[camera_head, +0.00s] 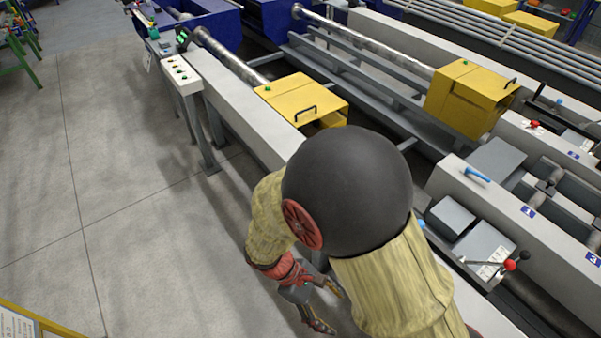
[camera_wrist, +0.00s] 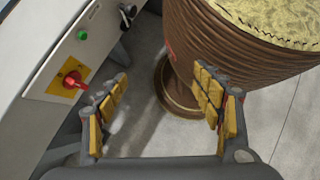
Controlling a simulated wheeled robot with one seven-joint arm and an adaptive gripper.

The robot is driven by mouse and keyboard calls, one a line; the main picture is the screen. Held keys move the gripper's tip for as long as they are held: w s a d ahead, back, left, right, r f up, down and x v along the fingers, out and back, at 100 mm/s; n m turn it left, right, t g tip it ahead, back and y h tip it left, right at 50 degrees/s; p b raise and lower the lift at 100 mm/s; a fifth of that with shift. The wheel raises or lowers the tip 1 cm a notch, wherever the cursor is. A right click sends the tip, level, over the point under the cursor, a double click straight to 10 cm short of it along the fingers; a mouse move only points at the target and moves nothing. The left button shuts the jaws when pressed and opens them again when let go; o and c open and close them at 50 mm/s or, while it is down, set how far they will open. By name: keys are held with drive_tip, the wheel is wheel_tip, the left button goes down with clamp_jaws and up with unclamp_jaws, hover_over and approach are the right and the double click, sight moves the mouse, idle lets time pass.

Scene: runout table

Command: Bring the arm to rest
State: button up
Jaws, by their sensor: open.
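My arm, in a pale yellow sleeve with a large dark ball-shaped joint, reaches down over the floor in the head view. My gripper (camera_head: 330,309) hangs low beside the near end of the runout table (camera_head: 238,115), partly hidden behind my arm. In the wrist view my gripper (camera_wrist: 163,100) has its two yellow-padded fingers wide apart.
In the wrist view a grey control panel (camera_wrist: 52,62) with a red switch (camera_wrist: 73,80) is close beside the left finger. Yellow guarded machine units (camera_head: 303,99) stand along the table. The concrete floor (camera_head: 140,220) to the left is clear.

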drive_tip(key=w+d+r+m+t+y, duration=0.25)
drive_tip(key=r+m+y, duration=0.55)
drive_tip(key=r, duration=0.8)
drive_tip(key=d+r+m+t, duration=0.5)
drive_tip(key=d+r, duration=0.3)
drive_tip(key=r, duration=0.5)
drive_tip(key=shift+d+r+m+t+h, duration=0.2)
drive_tip(key=shift+d+m+t+h, duration=0.15)
drive_tip(key=shift+t, duration=0.2)
drive_tip(key=shift+s, duration=0.15)
